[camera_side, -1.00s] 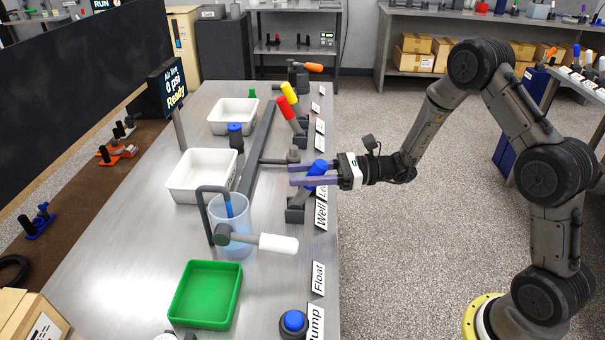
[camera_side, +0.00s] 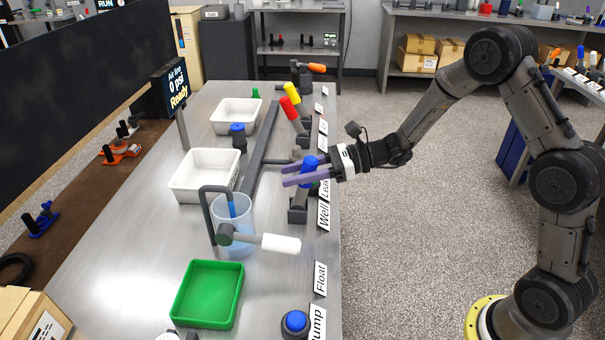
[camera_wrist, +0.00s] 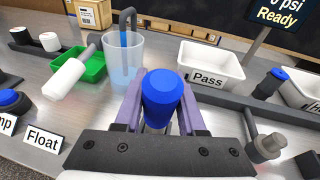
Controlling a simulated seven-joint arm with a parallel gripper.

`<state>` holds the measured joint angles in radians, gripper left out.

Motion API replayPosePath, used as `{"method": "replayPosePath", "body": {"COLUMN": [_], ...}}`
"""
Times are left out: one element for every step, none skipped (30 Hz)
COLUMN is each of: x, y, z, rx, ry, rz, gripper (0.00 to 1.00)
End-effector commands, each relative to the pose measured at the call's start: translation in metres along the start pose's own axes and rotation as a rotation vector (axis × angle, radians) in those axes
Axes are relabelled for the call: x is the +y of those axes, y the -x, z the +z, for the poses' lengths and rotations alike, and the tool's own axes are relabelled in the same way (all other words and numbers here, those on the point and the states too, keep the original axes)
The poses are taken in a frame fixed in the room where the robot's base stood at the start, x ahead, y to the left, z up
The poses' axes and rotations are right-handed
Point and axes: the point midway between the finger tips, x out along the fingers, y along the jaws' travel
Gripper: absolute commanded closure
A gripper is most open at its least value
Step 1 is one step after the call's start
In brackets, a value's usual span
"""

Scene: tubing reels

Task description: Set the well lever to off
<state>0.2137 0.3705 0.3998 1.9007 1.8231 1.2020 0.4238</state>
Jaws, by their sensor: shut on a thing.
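The well lever has a blue handle (camera_side: 310,163) on a dark base (camera_side: 298,213) by the "Well" label (camera_side: 324,214) at the bench edge. The handle stands close to upright in the side view. My gripper (camera_side: 292,176) reaches in from the right and is shut on the handle. In the wrist view the blue handle (camera_wrist: 162,97) stands between the two purple fingers (camera_wrist: 160,112). The lever's lower part is mostly hidden there.
A clear beaker (camera_side: 232,222) with a bent grey tube and the white-handled float lever (camera_side: 280,243) are nearby. White trays (camera_side: 205,188), a green tray (camera_side: 180,318) and red and yellow levers (camera_side: 289,108) stand around. The display (camera_side: 175,85) reads 0 psi, Ready.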

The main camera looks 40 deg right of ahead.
Motion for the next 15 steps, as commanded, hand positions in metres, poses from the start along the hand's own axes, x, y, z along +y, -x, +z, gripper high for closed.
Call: {"method": "replayPosePath", "body": {"x": [-0.001, -0.002, -0.002, -0.003, -0.003, -0.004, -0.005, -0.005, -0.005, -0.006, -0.006, -0.007, -0.007, -0.008, -0.008], "y": [-0.005, -0.007, -0.011, -0.014, -0.017, -0.021, -0.024, -0.026, -0.03, -0.032, -0.034, -0.037, -0.039, -0.041, -0.044], "z": [0.004, 0.004, 0.004, 0.004, 0.004, 0.004, 0.004, 0.004, 0.003, 0.003, 0.002, 0.002, 0.001, 0.001, 0.0], "rx": [0.038, 0.065, 0.102, 0.131, 0.159, 0.196, 0.223, 0.249, 0.283, 0.307, 0.33, 0.36, 0.381, 0.402, 0.428], "ry": [0.002, -0.003, -0.009, -0.014, -0.019, -0.024, -0.029, -0.035, -0.04, -0.044, -0.048, -0.054, -0.057, -0.061, -0.066], "rz": [0.004, 0.006, 0.009, 0.011, 0.013, 0.017, 0.019, 0.02, 0.024, 0.025, 0.028, 0.03, 0.032, 0.032, 0.035], "gripper": [1.0, 1.0, 1.0, 1.0, 1.0, 1.0, 1.0, 1.0, 1.0, 1.0, 1.0, 1.0, 1.0, 1.0, 1.0]}}
